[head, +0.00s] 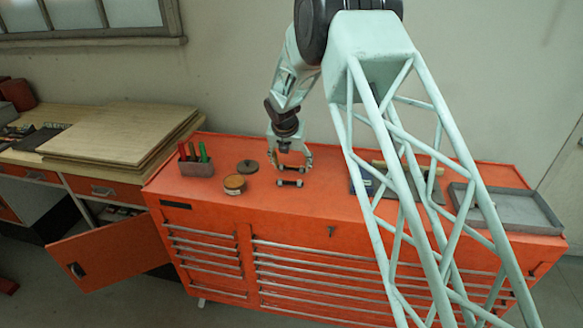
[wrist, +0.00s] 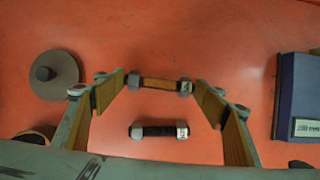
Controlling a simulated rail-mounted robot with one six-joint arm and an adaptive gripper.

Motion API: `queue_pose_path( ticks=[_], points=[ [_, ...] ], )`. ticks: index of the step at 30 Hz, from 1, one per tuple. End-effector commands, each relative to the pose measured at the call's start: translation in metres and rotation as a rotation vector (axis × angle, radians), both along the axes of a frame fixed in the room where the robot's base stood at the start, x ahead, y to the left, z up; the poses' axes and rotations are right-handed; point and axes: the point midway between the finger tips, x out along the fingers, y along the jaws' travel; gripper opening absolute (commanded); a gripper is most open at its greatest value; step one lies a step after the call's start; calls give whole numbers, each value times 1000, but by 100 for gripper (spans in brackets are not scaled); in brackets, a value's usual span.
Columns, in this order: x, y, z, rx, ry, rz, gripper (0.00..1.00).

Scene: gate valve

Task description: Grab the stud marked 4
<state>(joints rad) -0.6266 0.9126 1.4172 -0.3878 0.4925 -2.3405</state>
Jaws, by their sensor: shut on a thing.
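My gripper (head: 291,166) is low over the orange cabinet top, its two fingers closed on the ends of a stud (head: 291,169). In the wrist view my gripper (wrist: 161,82) has its padded fingertips against both nuts of this stud (wrist: 160,84), which has a brownish middle. A second stud (head: 290,183), with a dark middle and grey nuts, lies on the cabinet top just in front of it. This second stud (wrist: 158,131) has a pale mark on its right end in the wrist view. I cannot read a number on either stud.
A round tin (head: 234,184), a grey disc with a knob (head: 248,167) and a tool holder (head: 197,168) stand to the left. A blue box (wrist: 299,97) is to the right. A grey tray (head: 508,210) is at the far right.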

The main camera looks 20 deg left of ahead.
Motion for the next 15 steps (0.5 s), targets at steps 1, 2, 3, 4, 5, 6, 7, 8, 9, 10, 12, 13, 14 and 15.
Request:
queue_pose_path(
  ticks=[1, 2, 3, 4, 5, 6, 7, 8, 9, 10, 12, 13, 14, 15],
  points=[
    [1, 1, 5, 2, -2, -1, 49],
    [1, 1, 8, 2, -3, -1, 49],
    [1, 1, 12, 2, -3, -1, 49],
    [1, 0, 13, 2, -2, -1, 49],
    [1, 0, 15, 1, -2, -1, 49],
    [1, 0, 18, 0, -2, 0, 49],
    [1, 0, 20, 0, -2, 0, 49],
    [1, 0, 23, 0, -2, 0, 49],
    [1, 0, 26, 1, -2, 0, 49],
    [1, 0, 28, 1, -2, 0, 49],
    [-3, -3, 27, -1, 0, 0, 49],
    [-5, -5, 27, -1, 0, 0, 49],
    [-7, -6, 27, -1, 0, 0, 49],
    [-9, -8, 28, -1, 0, 0, 49]
  ],
)
